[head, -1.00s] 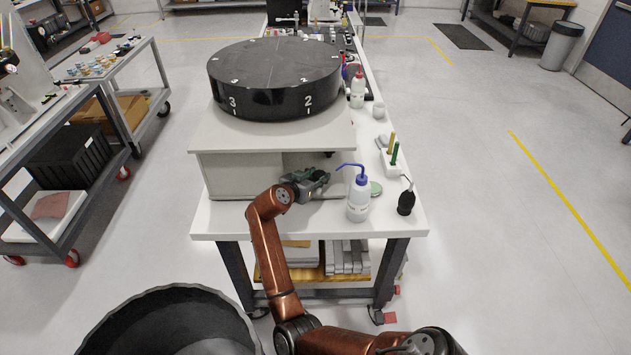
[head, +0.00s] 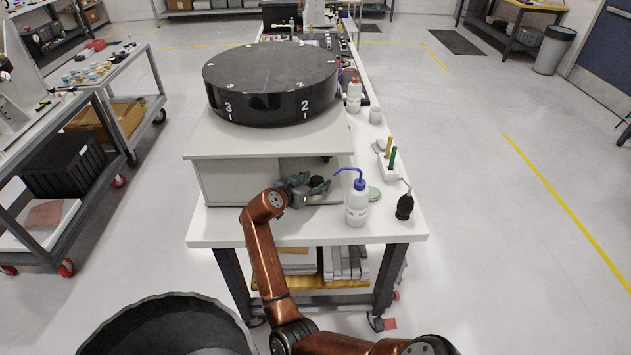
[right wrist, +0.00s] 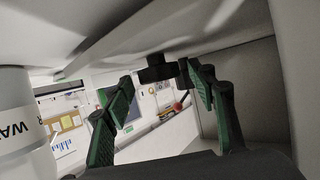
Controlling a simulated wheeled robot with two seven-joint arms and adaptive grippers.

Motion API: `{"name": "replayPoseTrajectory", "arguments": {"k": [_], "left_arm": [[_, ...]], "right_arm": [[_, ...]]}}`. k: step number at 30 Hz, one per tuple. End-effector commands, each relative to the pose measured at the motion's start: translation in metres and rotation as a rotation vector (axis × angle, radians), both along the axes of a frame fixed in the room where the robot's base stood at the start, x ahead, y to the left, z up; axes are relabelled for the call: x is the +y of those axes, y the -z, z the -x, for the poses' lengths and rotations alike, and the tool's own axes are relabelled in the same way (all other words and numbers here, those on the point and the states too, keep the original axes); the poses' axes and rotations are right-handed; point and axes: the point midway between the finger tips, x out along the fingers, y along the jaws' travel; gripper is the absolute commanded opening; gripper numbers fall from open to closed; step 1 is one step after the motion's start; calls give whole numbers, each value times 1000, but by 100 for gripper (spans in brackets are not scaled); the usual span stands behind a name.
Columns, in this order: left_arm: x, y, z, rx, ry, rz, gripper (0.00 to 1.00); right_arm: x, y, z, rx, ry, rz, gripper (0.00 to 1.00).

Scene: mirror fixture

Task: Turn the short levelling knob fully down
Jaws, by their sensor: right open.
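A short dark round knob (right wrist: 157,68) hangs under the pale platform in the right wrist view. My right gripper (right wrist: 157,82) is open, with a green-padded finger on either side of the view. The knob shows just beyond the fingertips, in the gap between them; I cannot tell whether a finger touches it. In the head view my right gripper (head: 308,188) is at the front opening under the platform (head: 268,140), left of the wash bottle. The platform bears a large black disc (head: 270,85) marked with white numbers. My left gripper is not in view.
A white wash bottle (head: 357,204) with a blue spout stands close right of the gripper; its side also fills the left of the wrist view (right wrist: 20,125). A black blower bulb (head: 404,207) and a green-topped dish (head: 374,194) stand nearby.

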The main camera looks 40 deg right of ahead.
Motion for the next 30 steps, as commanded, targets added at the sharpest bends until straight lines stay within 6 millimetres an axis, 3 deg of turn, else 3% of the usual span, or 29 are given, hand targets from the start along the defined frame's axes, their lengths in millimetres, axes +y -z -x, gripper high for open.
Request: {"name": "replayPoseTrajectory", "arguments": {"k": [8, 21, 30], "left_arm": [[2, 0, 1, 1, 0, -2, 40], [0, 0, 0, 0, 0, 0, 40], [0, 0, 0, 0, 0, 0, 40]], "right_arm": [[6, -2, 1, -1, -2, 1, 52], [59, -25, 17, 0, -2, -1, 52], [72, -31, 21, 0, 0, 1, 52]]}}
